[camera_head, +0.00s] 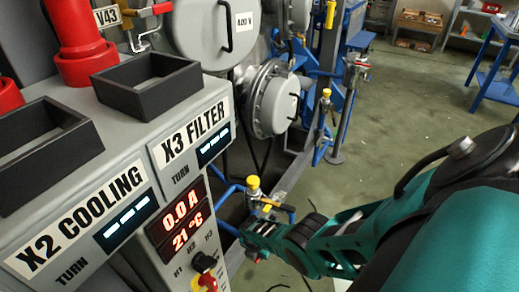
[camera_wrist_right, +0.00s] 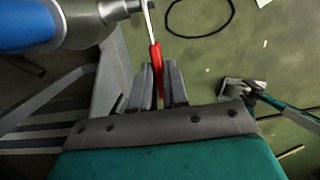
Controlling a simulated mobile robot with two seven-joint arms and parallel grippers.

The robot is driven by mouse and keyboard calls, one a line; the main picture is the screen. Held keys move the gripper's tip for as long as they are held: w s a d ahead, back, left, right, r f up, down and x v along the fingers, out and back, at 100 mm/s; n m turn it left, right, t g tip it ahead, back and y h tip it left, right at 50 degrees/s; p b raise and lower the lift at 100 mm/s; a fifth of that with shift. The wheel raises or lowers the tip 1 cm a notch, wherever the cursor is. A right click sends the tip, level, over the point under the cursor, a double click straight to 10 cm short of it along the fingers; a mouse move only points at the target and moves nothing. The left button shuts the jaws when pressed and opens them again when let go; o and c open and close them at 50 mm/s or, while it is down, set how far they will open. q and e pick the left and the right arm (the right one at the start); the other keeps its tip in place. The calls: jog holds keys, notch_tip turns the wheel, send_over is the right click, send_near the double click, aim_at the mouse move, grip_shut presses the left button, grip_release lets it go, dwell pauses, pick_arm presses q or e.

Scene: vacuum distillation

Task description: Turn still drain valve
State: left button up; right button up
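In the right wrist view, a red valve handle (camera_wrist_right: 155,58) hangs from a metal stem at the end of a blue and silver pipe fitting (camera_wrist_right: 75,22). The fingers of my right gripper (camera_wrist_right: 160,88) stand close on both sides of the handle's lower part and appear shut on it. In the head view, my teal right arm comes in from the right, and its gripper (camera_head: 252,240) is low beside the blue pipework, below a yellow-capped fitting (camera_head: 254,188). The handle is not clearly seen there. My left gripper is out of view.
A grey control panel (camera_head: 130,135) with X2 COOLING and X3 FILTER labels fills the left of the head view. Grey vessels (camera_head: 275,100) and blue frames stand behind the gripper. Open green floor (camera_head: 420,110) lies to the right, with a blue table (camera_head: 495,80) farther back.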

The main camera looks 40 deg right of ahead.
jog(key=o, duration=0.4)
jog(key=shift+f, duration=0.1)
